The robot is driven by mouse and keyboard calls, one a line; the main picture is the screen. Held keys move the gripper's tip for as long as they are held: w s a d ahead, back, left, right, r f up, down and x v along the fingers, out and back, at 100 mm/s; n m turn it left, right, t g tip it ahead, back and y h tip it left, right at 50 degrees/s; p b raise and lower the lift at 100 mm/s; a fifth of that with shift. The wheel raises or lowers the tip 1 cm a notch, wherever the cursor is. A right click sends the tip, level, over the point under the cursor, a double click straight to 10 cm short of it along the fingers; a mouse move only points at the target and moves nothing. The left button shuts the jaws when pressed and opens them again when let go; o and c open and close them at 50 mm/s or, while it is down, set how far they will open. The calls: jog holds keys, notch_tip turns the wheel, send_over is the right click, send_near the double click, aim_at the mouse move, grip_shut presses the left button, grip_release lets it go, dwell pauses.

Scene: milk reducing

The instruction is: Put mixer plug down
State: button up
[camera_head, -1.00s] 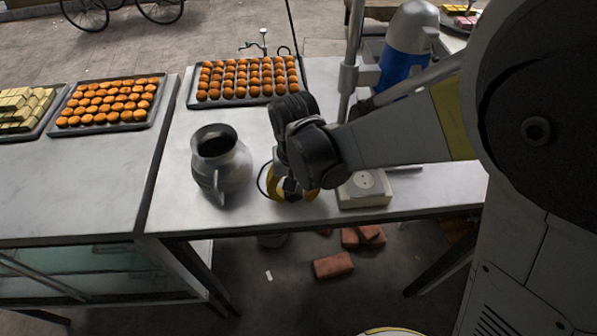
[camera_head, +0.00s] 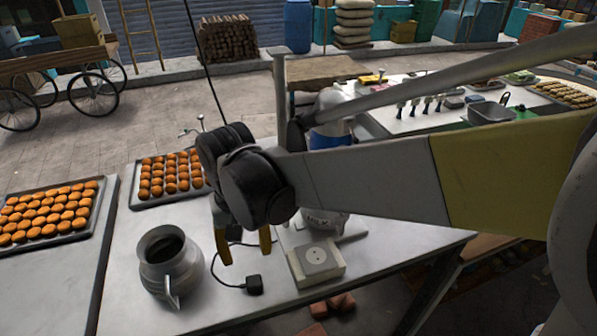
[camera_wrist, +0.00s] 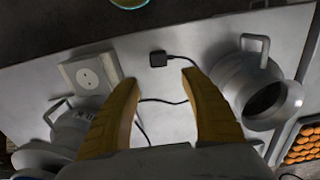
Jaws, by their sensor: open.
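The mixer plug (camera_head: 254,285) is a small black block on a black cord. It lies on the metal table (camera_head: 215,318), between the metal jug and the white socket box (camera_head: 316,261). In the wrist view the plug (camera_wrist: 158,59) lies beyond my fingertips, apart from them, and its cord runs back between the fingers. My gripper (camera_head: 246,250) has yellow fingers and is open and empty above the table. It also shows in the wrist view (camera_wrist: 159,80), fingers spread wide. The mixer is mostly hidden behind my arm in the head view.
The metal jug (camera_head: 169,262) stands left of the plug. Trays of orange sweets (camera_head: 168,178) (camera_head: 48,214) lie at the back and left. A container marked MILK (camera_head: 325,222) stands behind the socket box. Bricks (camera_head: 333,305) lie on the floor below the front edge.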

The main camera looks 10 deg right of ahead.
jog(key=s+d+r+m+t, duration=0.1)
jog(key=d+r+t, duration=0.1)
jog(key=d, duration=0.6)
jog(key=s+d+r+t, duration=0.2)
jog(key=d, duration=0.7)
jog(key=s+d+r+m+t, duration=0.1)
jog(key=s+d+r+t, duration=0.1)
jog(key=d, duration=0.6)
jog(key=shift+s+d+m+t, duration=0.25)
jog(key=shift+m+t, duration=0.05)
jog(key=shift+t, duration=0.2)
notch_tip(320, 180, down, 18)
jog(key=b, duration=1.8)
jog(key=shift+f, duration=0.2)
